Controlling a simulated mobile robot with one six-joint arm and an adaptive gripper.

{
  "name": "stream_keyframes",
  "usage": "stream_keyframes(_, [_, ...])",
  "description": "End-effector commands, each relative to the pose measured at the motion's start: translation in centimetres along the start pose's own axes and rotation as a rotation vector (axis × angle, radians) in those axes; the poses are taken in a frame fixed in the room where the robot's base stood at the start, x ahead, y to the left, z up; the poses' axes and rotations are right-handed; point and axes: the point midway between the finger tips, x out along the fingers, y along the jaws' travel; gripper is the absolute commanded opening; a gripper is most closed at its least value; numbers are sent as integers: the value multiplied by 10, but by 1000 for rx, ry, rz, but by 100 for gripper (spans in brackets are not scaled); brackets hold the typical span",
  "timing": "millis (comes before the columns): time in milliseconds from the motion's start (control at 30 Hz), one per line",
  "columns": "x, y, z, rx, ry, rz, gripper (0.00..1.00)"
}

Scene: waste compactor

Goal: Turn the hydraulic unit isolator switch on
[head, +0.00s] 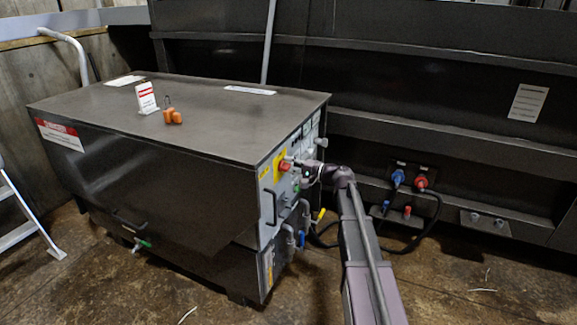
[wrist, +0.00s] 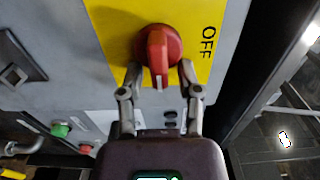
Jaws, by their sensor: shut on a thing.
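The isolator switch is a red rotary knob (wrist: 158,46) on a yellow plate (wrist: 112,28) in the wrist view. The word OFF is printed on the plate to the right of the knob. The knob's grip bar runs up and down in the picture, with a pale mark at its lower end. My gripper (wrist: 160,72) is shut on the knob, with one finger on each side. In the head view the red knob (head: 284,166) and yellow plate (head: 278,171) show on the end panel of the dark hydraulic unit (head: 150,180), with my gripper (head: 293,163) against the knob.
A green button (wrist: 61,130) and a red button (wrist: 86,149) sit on the panel. A card sign (head: 147,97) and an orange padlock (head: 172,116) stand on the unit's top. Blue (head: 398,177) and red (head: 420,182) plugs with cables are on the wall behind.

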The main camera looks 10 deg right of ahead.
Motion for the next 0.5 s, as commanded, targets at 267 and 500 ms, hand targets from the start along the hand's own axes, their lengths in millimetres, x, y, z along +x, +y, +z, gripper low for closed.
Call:
stream_keyframes(267, [0, 0, 1, 2, -3, 2, 0])
stream_keyframes(500, [0, 0, 1, 2, -2, 1, 53])
